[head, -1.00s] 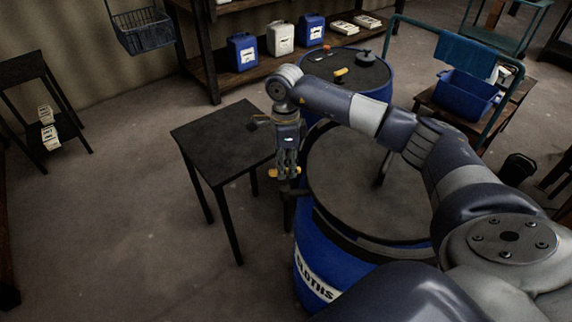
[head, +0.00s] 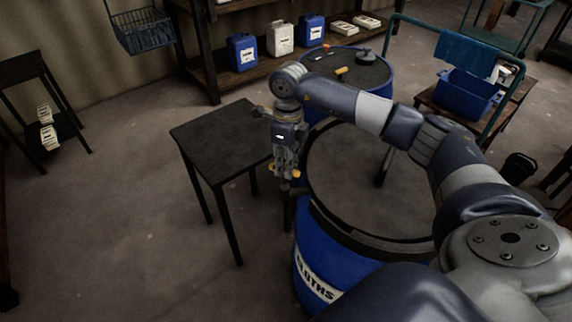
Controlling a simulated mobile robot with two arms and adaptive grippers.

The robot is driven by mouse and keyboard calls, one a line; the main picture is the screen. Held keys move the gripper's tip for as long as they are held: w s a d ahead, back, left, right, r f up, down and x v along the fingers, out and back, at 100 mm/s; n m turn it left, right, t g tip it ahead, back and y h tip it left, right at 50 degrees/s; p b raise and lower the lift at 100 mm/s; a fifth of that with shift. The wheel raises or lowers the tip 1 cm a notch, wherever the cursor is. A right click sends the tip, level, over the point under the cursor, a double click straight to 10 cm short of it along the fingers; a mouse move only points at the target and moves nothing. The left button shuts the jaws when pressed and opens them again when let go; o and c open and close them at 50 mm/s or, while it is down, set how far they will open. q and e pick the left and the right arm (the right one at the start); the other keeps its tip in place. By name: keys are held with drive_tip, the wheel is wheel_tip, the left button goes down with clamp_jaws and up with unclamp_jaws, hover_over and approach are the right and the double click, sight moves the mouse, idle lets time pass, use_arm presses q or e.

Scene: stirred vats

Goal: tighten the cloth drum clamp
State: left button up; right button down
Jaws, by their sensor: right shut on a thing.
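The cloth drum (head: 345,248) is a blue drum at the lower centre of the head view, with a white label ending in "LOTHS". Its dark round top (head: 345,185) is partly covered by my right arm. My right gripper (head: 284,172) points down at the drum's left rim. It is shut on the drum clamp (head: 296,173), whose small orange ends show on either side of the fingers. The rest of the clamp is hidden by the fingers. My left gripper is not in view.
A dark table (head: 222,143) stands close left of the drum. A second blue drum (head: 380,92) with small items on top stands behind. A cart (head: 440,108) with a blue bin (head: 466,92) is at the right. The floor at the left is open.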

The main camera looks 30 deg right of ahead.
drive_tip(key=m, duration=1.1)
drive_tip(key=shift+a+r+m+t, duration=0.1)
drive_tip(key=shift+a+m+t, duration=0.05)
drive_tip(key=shift+m+t, duration=0.25)
idle(0.3)
drive_tip(key=c, duration=1.5)
unclamp_jaws()
drive_tip(key=r, duration=1.2)
drive_tip(key=shift+s+d, duration=0.25)
drive_tip(key=shift+d, duration=0.1)
